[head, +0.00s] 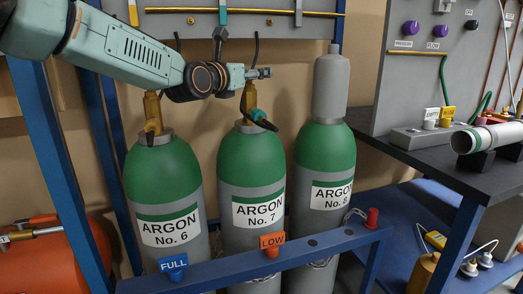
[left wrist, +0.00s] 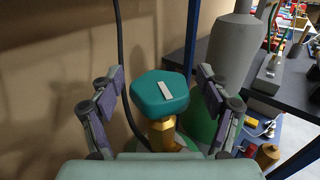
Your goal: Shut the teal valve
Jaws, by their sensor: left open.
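The teal valve (left wrist: 161,90) is a rounded, faceted knob with a white bar marking on top, on a brass stem. In the head view, the teal valve (head: 257,114) sits at the side of the brass fitting on the green-topped cylinder labelled ARGON No. 7 (head: 258,212). My left gripper (head: 256,73) is just above that fitting. In the left wrist view, my left gripper (left wrist: 158,98) is open, with a finger on each side of the valve and a visible gap to both. My right gripper is not in view.
Cylinders No. 6 (head: 168,231) and No. 8 (head: 322,190), the latter capped, stand on either side. A blue rail (head: 215,274) with FULL and LOW tags crosses in front. A grey board (head: 185,24) is behind the arm. A dark bench (head: 403,153) stands at right.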

